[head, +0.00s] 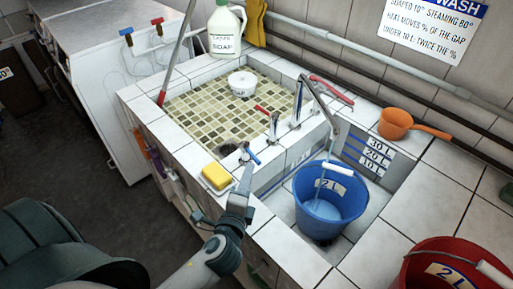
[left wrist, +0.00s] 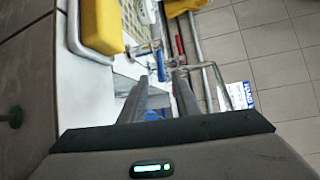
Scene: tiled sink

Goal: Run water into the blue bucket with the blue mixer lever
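The blue bucket (head: 328,217), marked 2 L, stands upright in the lower basin under the grey spout (head: 320,103). My left gripper (head: 245,169) is right at the blue lever; contact is unclear. In the left wrist view its fingers (left wrist: 158,98) are apart. My right gripper is out of view.
A yellow sponge (head: 217,175) lies on a white dish left of the gripper; it also shows in the left wrist view (left wrist: 101,25). A red bucket (head: 435,255) stands front right, an orange scoop (head: 396,124) back right. A soap jug (head: 224,30) stands behind the sink.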

